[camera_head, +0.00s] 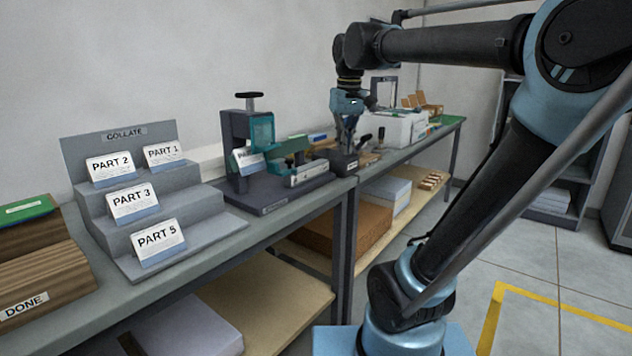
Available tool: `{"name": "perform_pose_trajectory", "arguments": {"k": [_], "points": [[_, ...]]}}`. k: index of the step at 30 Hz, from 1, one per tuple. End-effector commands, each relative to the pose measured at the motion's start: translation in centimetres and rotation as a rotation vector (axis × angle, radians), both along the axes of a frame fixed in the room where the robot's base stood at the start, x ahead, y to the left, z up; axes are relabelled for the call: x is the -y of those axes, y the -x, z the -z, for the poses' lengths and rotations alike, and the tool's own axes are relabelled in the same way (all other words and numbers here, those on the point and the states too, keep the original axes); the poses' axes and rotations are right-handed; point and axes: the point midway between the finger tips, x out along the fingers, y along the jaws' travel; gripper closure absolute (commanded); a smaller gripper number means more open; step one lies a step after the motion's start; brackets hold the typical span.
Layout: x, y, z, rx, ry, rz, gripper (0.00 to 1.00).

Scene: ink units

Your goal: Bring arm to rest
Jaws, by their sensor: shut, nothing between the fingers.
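My arm reaches up from the lower right, across the top, and bends down over the workbench. My gripper (349,145) points down above the bench, to the right of the press, near a small dark block (343,163). Its fingers are together and I see nothing held. I cannot tell whether the fingertips touch the block or only hang in front of it.
A grey collate stand (185,200) holds part cards. A press (238,150) with a teal guard sits on a dark base left of my gripper. A wooden DONE box (45,275) is at the left. A white box (402,130) stands behind right. The floor (540,265) is clear.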

Motion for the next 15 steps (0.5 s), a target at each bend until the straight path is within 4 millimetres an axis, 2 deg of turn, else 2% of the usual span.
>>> {"name": "perform_pose_trajectory", "arguments": {"k": [1,6,15], "points": [[1.3,1.1,1.9,0.006,-0.002,0.030,1.00],[4.8,4.7,8.2,0.025,-0.009,0.124,1.00],[9.4,11.4,20.1,0.060,-0.018,0.284,1.00]]}}
